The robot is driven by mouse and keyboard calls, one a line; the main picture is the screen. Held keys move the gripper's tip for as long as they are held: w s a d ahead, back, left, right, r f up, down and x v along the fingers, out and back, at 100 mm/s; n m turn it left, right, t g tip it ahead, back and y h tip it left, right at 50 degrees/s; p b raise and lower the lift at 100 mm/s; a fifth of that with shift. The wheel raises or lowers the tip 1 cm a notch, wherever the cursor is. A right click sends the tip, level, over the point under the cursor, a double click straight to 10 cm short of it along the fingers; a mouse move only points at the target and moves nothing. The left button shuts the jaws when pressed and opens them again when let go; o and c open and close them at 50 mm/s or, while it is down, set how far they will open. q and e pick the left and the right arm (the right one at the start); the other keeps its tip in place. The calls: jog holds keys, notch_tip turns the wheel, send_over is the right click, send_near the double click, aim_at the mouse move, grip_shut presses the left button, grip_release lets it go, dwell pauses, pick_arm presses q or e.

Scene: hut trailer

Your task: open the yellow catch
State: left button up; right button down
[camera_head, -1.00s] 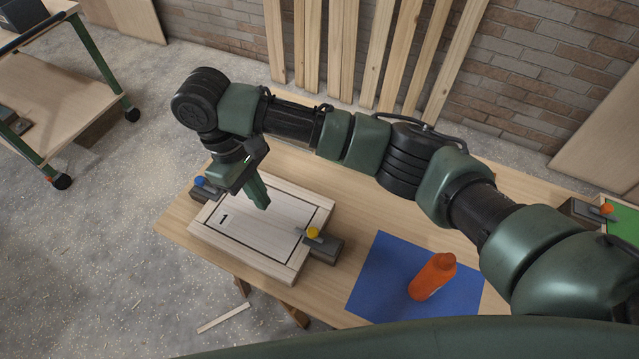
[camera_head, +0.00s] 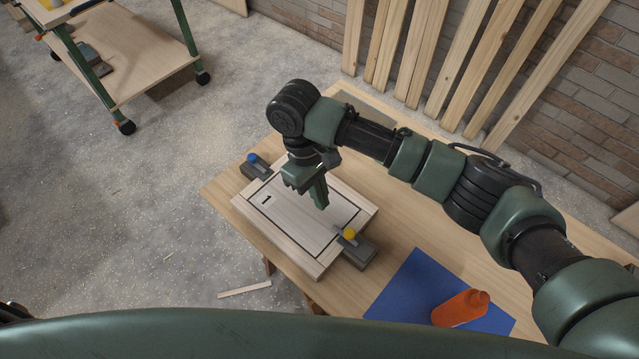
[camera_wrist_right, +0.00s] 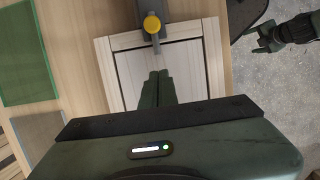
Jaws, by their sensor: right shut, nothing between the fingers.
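The yellow catch (camera_head: 349,233) is a yellow knob with a metal lever on a dark grey block at the right side of a framed wooden panel (camera_head: 285,222). Its lever reaches over the panel's frame. It also shows in the right wrist view (camera_wrist_right: 152,24). My right gripper (camera_head: 322,203) is shut and empty, pointing down over the panel, left of and apart from the catch. In the right wrist view its fingertips (camera_wrist_right: 158,74) lie just below the lever's end.
A catch with a blue knob (camera_head: 252,158) sits at the panel's far left corner. Planks lean on the brick wall. A cart (camera_head: 150,70) stands at the back left.

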aim_at(354, 237)
jog(key=x, duration=0.3)
jog(key=shift+d+f, duration=0.15)
jog(key=shift+f, duration=0.2)
jog(key=s+d+p, duration=0.2)
jog(key=shift+d, duration=0.3)
jog(key=shift+s+d+f, duration=0.1)
jog(key=shift+s+d, duration=0.15)
jog(key=shift+d, duration=0.1)
pick_arm(q)
jog(key=shift+s+a+r, duration=0.1)
jog(key=shift+s+r, duration=0.25)
jog(key=shift+r, duration=0.3)
jog(key=shift+s+a+r, duration=0.1)
jog(key=shift+s+r, duration=0.2)
jog(key=shift+r, duration=0.3)
pick_arm(e)
jog(key=s+d+p, duration=0.1)
jog(key=p, duration=0.1)
jog(key=s+d+p, duration=0.1)
jog(key=d+p, duration=0.1)
jog(key=shift+s, duration=0.15)
jog(key=shift+s+d, duration=0.1)
jog(key=shift+d, duration=0.1)
pick_arm(q)
notch_tip(354, 237, up, 4)
jog(key=shift+a+f, duration=0.1)
pick_arm(e)
jog(key=shift+a+f, duration=0.1)
